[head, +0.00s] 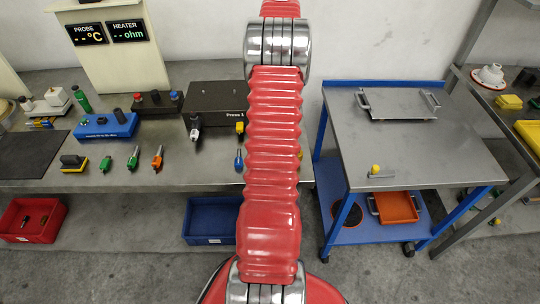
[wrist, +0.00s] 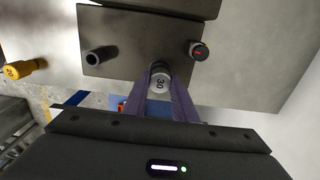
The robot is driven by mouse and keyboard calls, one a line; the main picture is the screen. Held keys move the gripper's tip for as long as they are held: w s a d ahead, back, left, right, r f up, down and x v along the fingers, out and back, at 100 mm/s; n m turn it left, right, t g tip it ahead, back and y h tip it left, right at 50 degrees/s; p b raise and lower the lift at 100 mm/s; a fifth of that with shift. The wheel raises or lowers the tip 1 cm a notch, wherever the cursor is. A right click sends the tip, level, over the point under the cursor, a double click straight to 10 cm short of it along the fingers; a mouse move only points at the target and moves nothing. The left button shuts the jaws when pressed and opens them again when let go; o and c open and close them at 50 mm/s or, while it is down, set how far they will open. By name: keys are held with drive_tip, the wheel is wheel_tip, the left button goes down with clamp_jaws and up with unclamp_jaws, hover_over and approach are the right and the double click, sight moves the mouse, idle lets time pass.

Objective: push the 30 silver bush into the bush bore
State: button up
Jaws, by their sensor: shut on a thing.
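The silver bush (wrist: 160,82), marked 30, is between the two fingers of my gripper (wrist: 161,76) in the wrist view. My gripper is shut on it. The bush lies in front of the lower edge of a dark block (wrist: 135,35). I cannot tell whether it touches the block. No bush bore can be made out; the bush and fingers cover that part of the block. In the head view a dark block labelled Press (head: 222,100) stands on the bench, its right end behind my red arm. My gripper is hidden there.
A dark cylinder (wrist: 100,57) and a dark knob with a red mark (wrist: 200,50) flank the bush. A yellow piece (wrist: 25,68) is at the left. Several coloured-handled tools lie on the bench (head: 205,168). A blue trolley (head: 425,145) stands to the right.

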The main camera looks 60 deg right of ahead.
drive_tip(key=shift+f, duration=0.55)
idle(0.7)
drive_tip(key=o, duration=1.1)
drive_tip(key=shift+r, duration=0.1)
wheel_tip(320, 180, up, 14)
drive_tip(key=shift+f, duration=0.2)
idle(0.6)
